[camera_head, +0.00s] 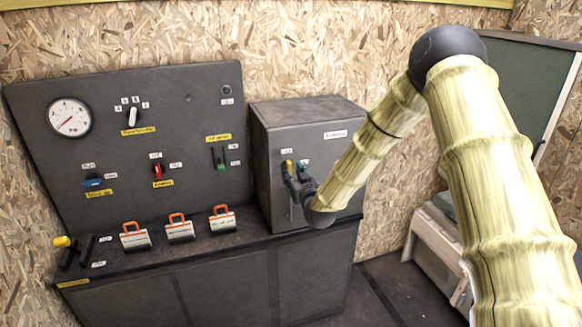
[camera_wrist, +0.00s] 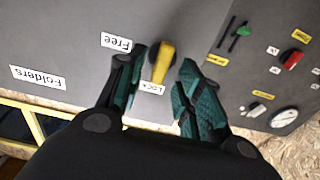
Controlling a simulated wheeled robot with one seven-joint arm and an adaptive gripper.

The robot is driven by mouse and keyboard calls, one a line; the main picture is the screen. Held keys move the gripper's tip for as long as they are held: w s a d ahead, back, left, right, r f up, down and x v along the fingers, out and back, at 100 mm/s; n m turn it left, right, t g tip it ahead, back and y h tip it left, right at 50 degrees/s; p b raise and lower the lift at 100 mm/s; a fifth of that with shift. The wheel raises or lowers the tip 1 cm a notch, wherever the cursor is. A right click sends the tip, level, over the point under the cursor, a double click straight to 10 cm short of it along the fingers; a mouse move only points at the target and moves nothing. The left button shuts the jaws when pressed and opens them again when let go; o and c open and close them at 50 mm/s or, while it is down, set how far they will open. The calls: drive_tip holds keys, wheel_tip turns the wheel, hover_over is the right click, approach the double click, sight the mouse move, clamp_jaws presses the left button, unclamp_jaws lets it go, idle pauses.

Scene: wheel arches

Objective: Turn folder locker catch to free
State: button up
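The folder locker (camera_head: 330,155) is a dark grey box on the bench, with a "Folders" label (camera_wrist: 37,78) in the wrist view. Its yellow catch (camera_wrist: 164,62) points toward the "Lock" label (camera_wrist: 152,88), while the "Free" label (camera_wrist: 117,42) lies off to one side. In the head view the catch (camera_head: 289,166) shows upright, partly hidden by my gripper (camera_head: 296,180). In the wrist view my gripper (camera_wrist: 162,74) is open, with one green-padded finger on each side of the catch and a visible gap to each finger.
A sloped panel left of the locker carries a gauge (camera_head: 69,117), a red knob (camera_head: 158,170), a blue knob (camera_head: 93,182) and a green slider (camera_head: 220,158). Several orange-handled clips (camera_head: 179,229) stand on the bench, with a yellow-tipped lever (camera_head: 66,243) at left.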

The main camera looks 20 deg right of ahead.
drive_tip(key=shift+w, duration=0.95)
clamp_jaws()
